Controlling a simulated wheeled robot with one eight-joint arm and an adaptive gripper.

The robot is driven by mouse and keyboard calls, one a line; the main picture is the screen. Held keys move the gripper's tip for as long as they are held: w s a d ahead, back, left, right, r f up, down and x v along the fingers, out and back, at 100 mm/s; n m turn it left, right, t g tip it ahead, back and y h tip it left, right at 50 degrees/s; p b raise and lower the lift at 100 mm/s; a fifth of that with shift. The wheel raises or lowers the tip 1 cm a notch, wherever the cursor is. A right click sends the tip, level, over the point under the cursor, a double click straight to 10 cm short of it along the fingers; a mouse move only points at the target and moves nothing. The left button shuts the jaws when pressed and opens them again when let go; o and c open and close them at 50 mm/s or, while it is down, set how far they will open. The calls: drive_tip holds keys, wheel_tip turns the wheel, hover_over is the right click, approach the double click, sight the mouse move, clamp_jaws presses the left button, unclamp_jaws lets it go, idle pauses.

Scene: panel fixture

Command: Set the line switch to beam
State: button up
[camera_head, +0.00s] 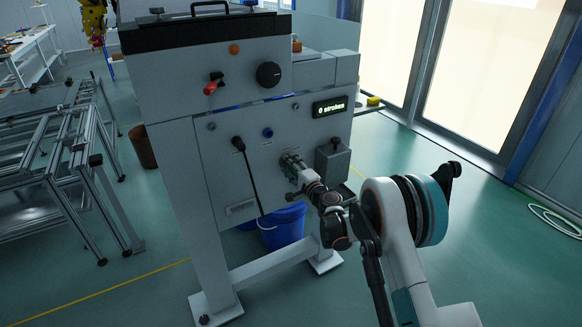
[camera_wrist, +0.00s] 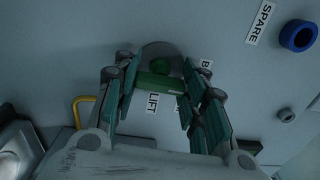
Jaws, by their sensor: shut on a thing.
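The line switch (camera_wrist: 158,80) shows in the wrist view as a green handle with a round green hub on a grey disc. A "LIFT" label (camera_wrist: 153,104) is beside it, and a second label (camera_wrist: 206,66) starting with "B" is mostly hidden by a finger. My gripper (camera_wrist: 158,92) has its fingers on both sides of the green handle and is shut on it. In the head view my gripper (camera_head: 290,166) is against the lower front panel, and it hides the switch there. Which label the handle points at is hard to tell.
The panel (camera_head: 225,160) carries a display (camera_head: 330,106) reading "0 strokes", a blue ring (camera_head: 267,132), a black lever (camera_head: 248,170), a red-handled lever (camera_head: 212,86) and a black knob (camera_head: 268,74). A grey box (camera_head: 332,160) stands right of my gripper. A blue bucket (camera_head: 284,228) is below.

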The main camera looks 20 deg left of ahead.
drive_tip(key=shift+n, duration=0.4)
drive_tip(key=o, duration=1.1)
drive_tip(key=v, duration=1.2)
drive_tip(key=shift+s, duration=0.1)
